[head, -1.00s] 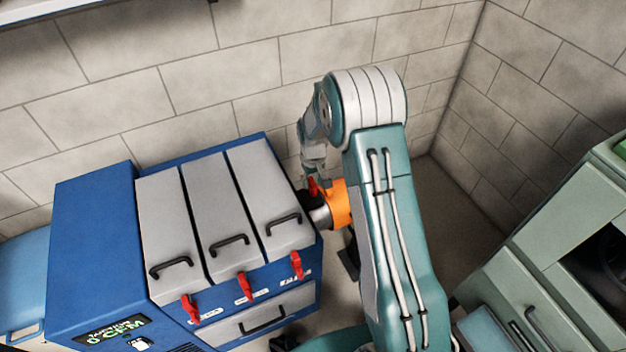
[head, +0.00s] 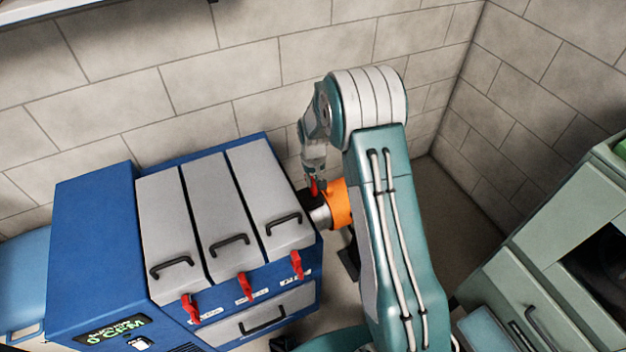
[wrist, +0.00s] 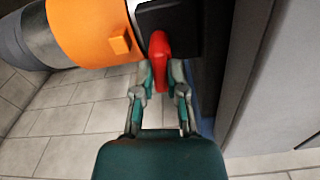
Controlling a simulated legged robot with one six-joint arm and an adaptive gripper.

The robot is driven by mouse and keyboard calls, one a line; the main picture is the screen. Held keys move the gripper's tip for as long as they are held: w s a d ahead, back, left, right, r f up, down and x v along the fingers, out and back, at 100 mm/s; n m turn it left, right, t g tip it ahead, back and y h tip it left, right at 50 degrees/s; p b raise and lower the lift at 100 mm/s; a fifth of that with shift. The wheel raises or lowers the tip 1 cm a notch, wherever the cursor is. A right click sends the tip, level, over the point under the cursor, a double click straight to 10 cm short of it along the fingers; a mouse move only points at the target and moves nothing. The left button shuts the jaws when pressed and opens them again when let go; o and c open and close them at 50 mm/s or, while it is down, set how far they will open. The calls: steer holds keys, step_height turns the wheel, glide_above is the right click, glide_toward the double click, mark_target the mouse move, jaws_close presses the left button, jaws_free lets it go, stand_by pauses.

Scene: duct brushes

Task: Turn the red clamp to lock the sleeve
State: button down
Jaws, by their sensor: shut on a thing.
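The red clamp (wrist: 159,46) stands at the joint between the orange sleeve (wrist: 85,32) and the dark port of the blue machine. In the wrist view my gripper (wrist: 164,78) has its fingers on both sides of the clamp's lower end and is shut on it. In the head view the orange sleeve (head: 340,204) meets the port at the machine's right side, and a little of the red clamp (head: 314,187) shows below my wrist. My gripper's fingertips are mostly hidden there by my arm.
The blue machine (head: 95,240) has grey lids with black handles and several red levers (head: 243,286) on its front. A brick wall (head: 240,60) stands close behind. A pale green cabinet (head: 560,230) is at the right. Some floor shows between them.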

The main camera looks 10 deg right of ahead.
steer(key=m, duration=0.4)
steer(key=shift+f, duration=0.1)
steer(key=m, duration=0.4)
steer(key=shift+s+d, duration=0.1)
steer(key=m, duration=0.4)
steer(key=shift+s, duration=0.1)
steer(key=shift+m, duration=2.2)
steer(key=c, duration=0.7)
jaws_free()
